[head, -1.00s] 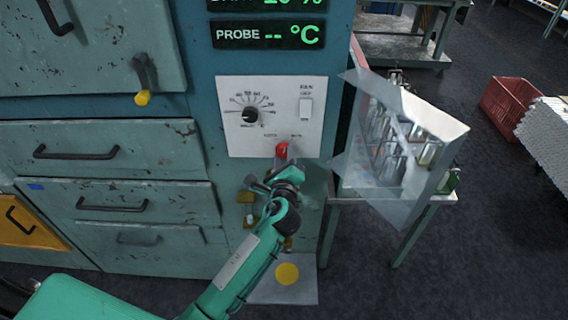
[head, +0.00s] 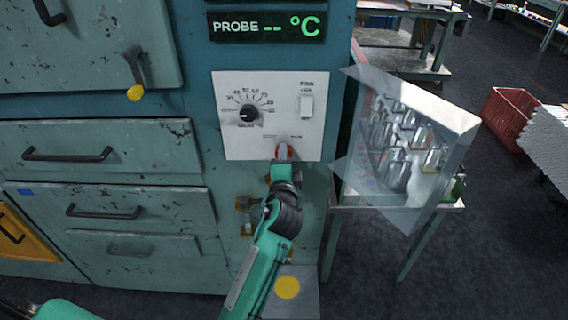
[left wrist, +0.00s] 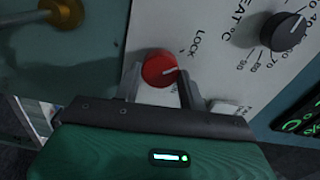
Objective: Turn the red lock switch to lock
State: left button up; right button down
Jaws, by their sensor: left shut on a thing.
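The red lock switch (head: 281,150) is a small round knob at the bottom of the white control panel (head: 235,140). In the left wrist view the red lock switch (left wrist: 158,66) shows a white pointer line aimed to the right. The printed word LOCK stands to the upper right of it, and a partly hidden label lies just below. My left gripper (head: 283,162) reaches up to the switch from below. In the left wrist view the left gripper (left wrist: 161,88) has a finger on each side of the knob and is shut on it. My right gripper is not in view.
A black dial (head: 249,113) and a white fan switch (head: 307,105) sit higher on the panel. A clear-sided box of glassware (head: 440,110) stands on a side table to the right. Drawers with black handles (head: 68,154) fill the left.

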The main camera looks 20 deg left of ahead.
pick_arm(q)
jog(key=shift+n, duration=0.6)
jog(key=o, duration=1)
